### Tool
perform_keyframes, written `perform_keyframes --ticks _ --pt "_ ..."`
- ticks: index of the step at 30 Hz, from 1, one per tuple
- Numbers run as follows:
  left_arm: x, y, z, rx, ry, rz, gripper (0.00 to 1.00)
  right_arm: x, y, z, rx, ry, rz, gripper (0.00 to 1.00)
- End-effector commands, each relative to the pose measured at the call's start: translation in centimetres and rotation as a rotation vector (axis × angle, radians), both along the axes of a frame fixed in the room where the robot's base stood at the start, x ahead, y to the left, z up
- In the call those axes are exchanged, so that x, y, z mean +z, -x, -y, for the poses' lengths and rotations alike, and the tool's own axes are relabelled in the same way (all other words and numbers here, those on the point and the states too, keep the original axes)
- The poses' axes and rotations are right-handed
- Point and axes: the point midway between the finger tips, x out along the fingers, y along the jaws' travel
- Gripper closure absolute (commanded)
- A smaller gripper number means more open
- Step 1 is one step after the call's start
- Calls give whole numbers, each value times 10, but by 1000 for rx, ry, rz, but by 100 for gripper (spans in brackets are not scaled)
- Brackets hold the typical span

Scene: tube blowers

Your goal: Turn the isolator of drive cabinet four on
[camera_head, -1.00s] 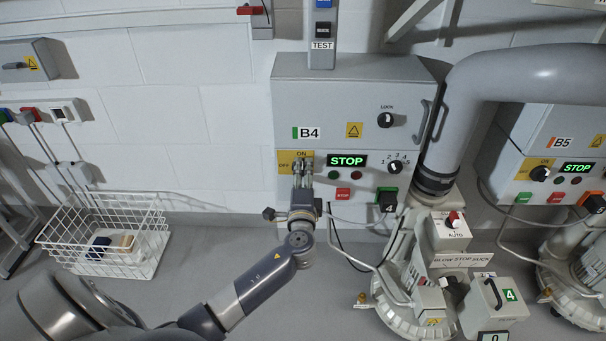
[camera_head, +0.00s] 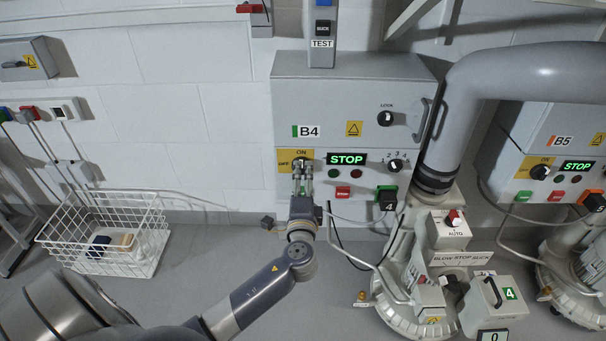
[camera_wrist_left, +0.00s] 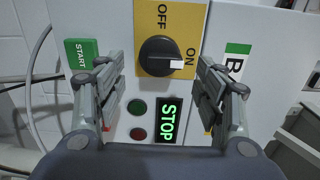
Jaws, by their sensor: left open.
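Drive cabinet four (camera_head: 350,100), marked B4, stands on the wall in the head view. Its black isolator knob (camera_head: 302,162) sits on a yellow OFF/ON plate (camera_head: 284,169). In the left wrist view the knob (camera_wrist_left: 158,55) has its white mark on the ON side. My left gripper (camera_head: 302,176) is just below the knob in the head view. The left wrist view shows its fingers (camera_wrist_left: 160,85) open and apart, with nothing between them; the knob lies beyond the gap. The green STOP display (camera_head: 346,159) is lit. My right gripper is not in view.
A numbered selector (camera_head: 395,165), red button (camera_head: 343,192) and green-framed box (camera_head: 387,198) sit right of the isolator. A thick grey pipe (camera_head: 520,75) and blower (camera_head: 405,285) stand at right. A white wire basket (camera_head: 105,235) is at left on the floor.

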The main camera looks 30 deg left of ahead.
Motion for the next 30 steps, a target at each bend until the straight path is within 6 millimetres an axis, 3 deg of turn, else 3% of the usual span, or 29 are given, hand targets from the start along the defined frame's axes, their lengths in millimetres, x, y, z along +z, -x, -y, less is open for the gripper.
perform_keyframes --ticks 6,12,30 --pt "-1 42 26 -1 2 -2 36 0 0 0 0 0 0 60" --pt "0 67 41 0 1 -1 36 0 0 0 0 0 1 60" --pt "0 75 46 1 -1 1 36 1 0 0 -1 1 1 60"
